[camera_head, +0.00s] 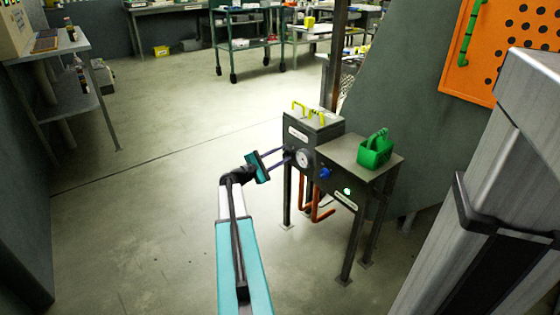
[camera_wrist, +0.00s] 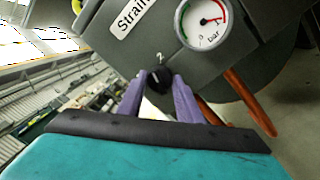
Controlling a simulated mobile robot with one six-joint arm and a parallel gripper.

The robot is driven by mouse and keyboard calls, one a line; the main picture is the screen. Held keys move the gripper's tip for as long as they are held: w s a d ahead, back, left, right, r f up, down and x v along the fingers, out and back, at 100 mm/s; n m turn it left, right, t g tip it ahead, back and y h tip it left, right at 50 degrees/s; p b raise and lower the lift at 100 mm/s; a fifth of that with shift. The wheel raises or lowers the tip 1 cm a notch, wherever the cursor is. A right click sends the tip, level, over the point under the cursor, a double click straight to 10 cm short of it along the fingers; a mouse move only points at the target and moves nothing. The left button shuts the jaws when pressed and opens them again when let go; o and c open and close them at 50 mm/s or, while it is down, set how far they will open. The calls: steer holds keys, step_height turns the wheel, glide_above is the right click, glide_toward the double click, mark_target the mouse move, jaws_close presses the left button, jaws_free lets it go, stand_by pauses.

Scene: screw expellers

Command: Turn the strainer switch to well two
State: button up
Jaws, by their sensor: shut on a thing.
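The strainer switch (camera_wrist: 159,80) is a small black knob on the front of a dark grey box (camera_wrist: 135,55). A "2" is marked just above it in the wrist view, and a pale mark shows on the knob. A label starting "Strain" sits above. My gripper (camera_wrist: 160,84) has its two purple fingers closed on the knob, one at each side, hiding its flanks. In the head view my gripper (camera_head: 286,155) reaches the left part of the box front, where the knob is too small to make out. The knob's exact pointing direction is hard to tell.
A round pressure gauge (camera_head: 304,158) sits close right of the knob. Further right are a blue knob (camera_head: 325,172) and a lit green lamp (camera_head: 347,191). Yellow handles (camera_head: 308,109) stand on the box, a green caddy (camera_head: 375,151) beside it. Orange pipes (camera_head: 318,213) hang below. Floor at left is clear.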

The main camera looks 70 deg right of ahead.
steer(key=m+b, duration=0.1)
steer(key=m, duration=0.1)
steer(key=m+b, duration=0.2)
steer(key=m, duration=0.1)
steer(key=shift+w+d, duration=0.2)
steer(key=shift+r+m+g, duration=0.1)
steer(key=shift+m+g, duration=0.2)
steer(key=shift+g, duration=0.1)
steer(key=o, duration=1)
steer(key=shift+o, duration=0.2)
steer(key=shift+a, duration=0.1)
steer(key=shift+a, duration=0.1)
steer(key=shift+w+a, duration=0.2)
steer(key=shift+a, duration=0.3)
steer(key=p+v, duration=0.3)
steer(key=v, duration=0.9)
steer(key=shift+w+a+p, duration=0.2)
steer(key=shift+w+p, duration=0.05)
steer(key=shift+p, duration=0.15)
